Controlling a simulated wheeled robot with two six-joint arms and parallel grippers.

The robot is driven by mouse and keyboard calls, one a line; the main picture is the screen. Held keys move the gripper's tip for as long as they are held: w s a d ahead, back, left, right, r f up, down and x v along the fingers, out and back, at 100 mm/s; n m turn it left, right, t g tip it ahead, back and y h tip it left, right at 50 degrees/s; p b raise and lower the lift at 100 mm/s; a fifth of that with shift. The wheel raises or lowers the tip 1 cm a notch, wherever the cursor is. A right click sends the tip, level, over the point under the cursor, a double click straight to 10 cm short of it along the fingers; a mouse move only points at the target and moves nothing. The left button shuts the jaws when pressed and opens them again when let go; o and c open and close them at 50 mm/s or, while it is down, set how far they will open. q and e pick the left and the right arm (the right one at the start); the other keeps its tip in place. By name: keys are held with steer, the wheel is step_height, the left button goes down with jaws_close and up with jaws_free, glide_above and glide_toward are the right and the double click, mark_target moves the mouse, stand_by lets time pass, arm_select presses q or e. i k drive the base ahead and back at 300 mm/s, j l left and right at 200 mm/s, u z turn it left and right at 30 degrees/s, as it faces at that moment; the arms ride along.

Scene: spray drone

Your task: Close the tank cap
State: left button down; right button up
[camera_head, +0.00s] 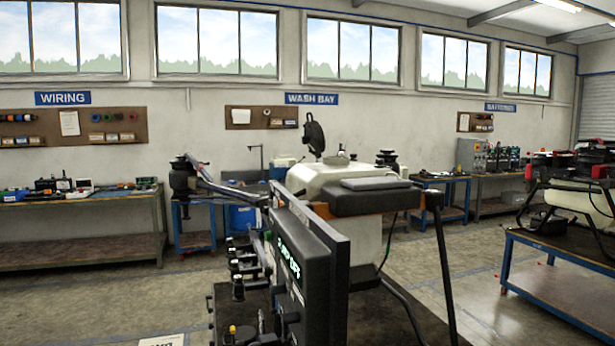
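A spray drone with a white tank (335,178) stands on a dark-topped stand in the middle of the view. Neither of my grippers is in view.
Drone arms with motors (184,175) reach out left and right. Another drone (575,197) rests on a blue table at the right. Workbenches (85,248) line the back wall. Bare floor lies between.

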mark_target(316, 146)
steer(key=j+z, duration=0.2)
steer(key=j, duration=0.45)
steer(key=j+z, duration=0.25)
steer(key=j, duration=0.4)
steer(key=k+j+z, duration=0.2)
steer(key=j, duration=0.45)
steer(key=i+j+z, duration=0.1)
steer(key=j, duration=0.25)
steer(key=i+j+z, duration=0.15)
steer(key=j, duration=0.2)
steer(key=i+j+z, duration=0.1)
steer(key=j, duration=0.3)
steer(key=i+j+z, duration=0.15)
steer(key=j, duration=0.25)
steer(key=i+j+z, duration=0.1)
steer(key=j, duration=0.3)
steer(key=i+j+z, duration=0.1)
steer(key=j, duration=0.3)
steer(key=i, duration=0.05)
